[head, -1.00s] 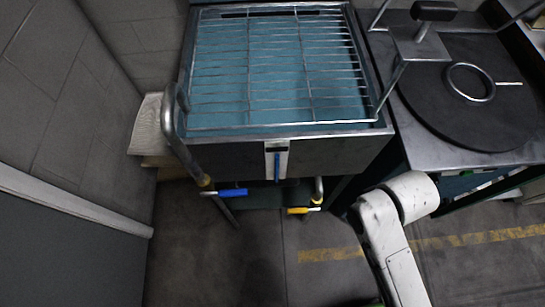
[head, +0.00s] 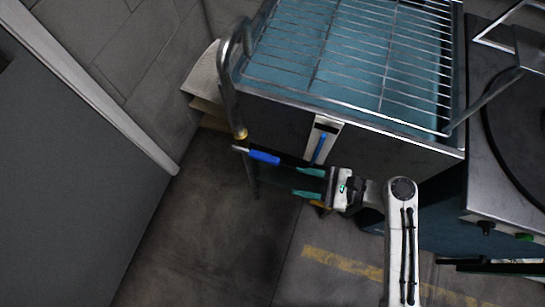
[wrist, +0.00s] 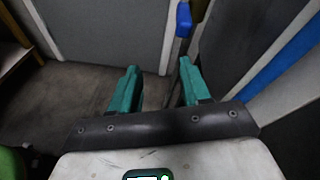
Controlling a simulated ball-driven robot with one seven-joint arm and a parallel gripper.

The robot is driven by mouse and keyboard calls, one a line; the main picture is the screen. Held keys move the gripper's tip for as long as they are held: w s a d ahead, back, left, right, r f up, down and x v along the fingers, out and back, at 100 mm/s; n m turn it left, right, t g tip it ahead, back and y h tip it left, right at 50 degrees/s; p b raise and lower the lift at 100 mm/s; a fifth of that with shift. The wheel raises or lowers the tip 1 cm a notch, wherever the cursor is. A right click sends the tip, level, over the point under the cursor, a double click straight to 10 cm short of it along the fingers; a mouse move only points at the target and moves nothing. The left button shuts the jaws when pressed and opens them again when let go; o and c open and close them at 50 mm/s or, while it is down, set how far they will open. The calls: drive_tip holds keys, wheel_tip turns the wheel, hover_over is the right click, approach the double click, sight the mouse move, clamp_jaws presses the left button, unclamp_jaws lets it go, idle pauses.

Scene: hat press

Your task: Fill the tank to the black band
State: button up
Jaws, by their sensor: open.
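The tank (head: 400,148) is a steel box of blue-green water under a wire rack. Its front has a pale gauge (head: 334,126) with a blue column (head: 319,148) and a dark mark near the top; I cannot tell the exact gap between them. A pipe (head: 228,95) at the tank's left carries a blue valve handle (head: 264,157). The handle also shows beyond my fingers in the wrist view (wrist: 184,19). My gripper (head: 305,182) is open and empty, its green fingers pointing left, just right of the handle and apart from it. A yellow handle (head: 319,206) is mostly hidden behind my gripper.
A round dark plate (head: 515,115) sits on a steel counter at the right. A pale wooden shelf unit (head: 203,70) stands behind the pipe. A grey panel (head: 70,160) fills the left. The floor (head: 200,230) between panel and tank is clear.

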sight(250, 151)
drive_tip(key=w+a+m, duration=0.1)
drive_tip(key=w+a, duration=0.1)
drive_tip(key=a, duration=0.1)
drive_tip(key=w+a+r+m+t+y, duration=0.1)
drive_tip(key=w+a, duration=0.1)
drive_tip(key=a, duration=0.2)
drive_tip(key=w+a+r+m+y, duration=0.1)
drive_tip(key=w+a+m, duration=0.1)
drive_tip(key=a, duration=0.2)
drive_tip(key=shift+w+r+t+b, duration=0.1)
drive_tip(key=shift+w+t+b, duration=0.05)
drive_tip(key=shift+t+b, duration=0.25)
drive_tip(key=shift+d, duration=0.1)
clamp_jaws()
